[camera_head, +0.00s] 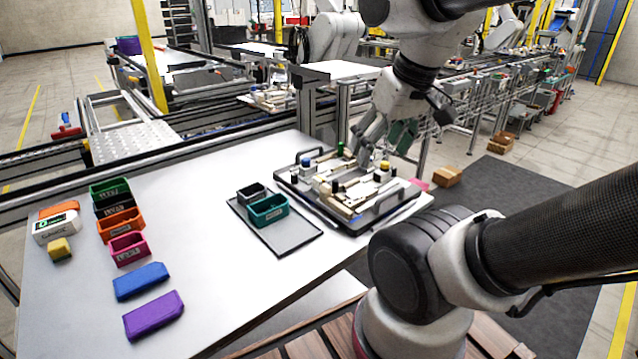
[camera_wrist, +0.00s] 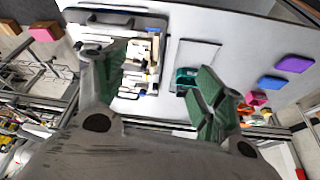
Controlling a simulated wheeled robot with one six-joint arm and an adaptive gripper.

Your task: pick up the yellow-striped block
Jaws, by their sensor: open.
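No block with clear yellow stripes can be made out. A small yellow block (camera_head: 60,249) lies at the left of the table, in front of a white block (camera_head: 57,228) with a green mark. A black-rimmed fixture tray (camera_head: 303,200) at the table's right holds several pale bars, pegs and a yellow-topped piece (camera_head: 384,165). My gripper (camera_head: 384,136) is open and empty, above the tray's far right side. In the wrist view its green-padded fingers (camera_wrist: 163,60) are spread, with the tray (camera_wrist: 105,17) behind the left finger.
A dark flat tray (camera_head: 280,244) with a teal bin (camera_head: 268,211) and a dark bin (camera_head: 251,193) lies mid-table. Green, black, orange and magenta bins (camera_head: 129,249) line the left. Blue (camera_head: 140,281) and purple (camera_head: 153,315) blocks lie nearer. The table's front middle is clear.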

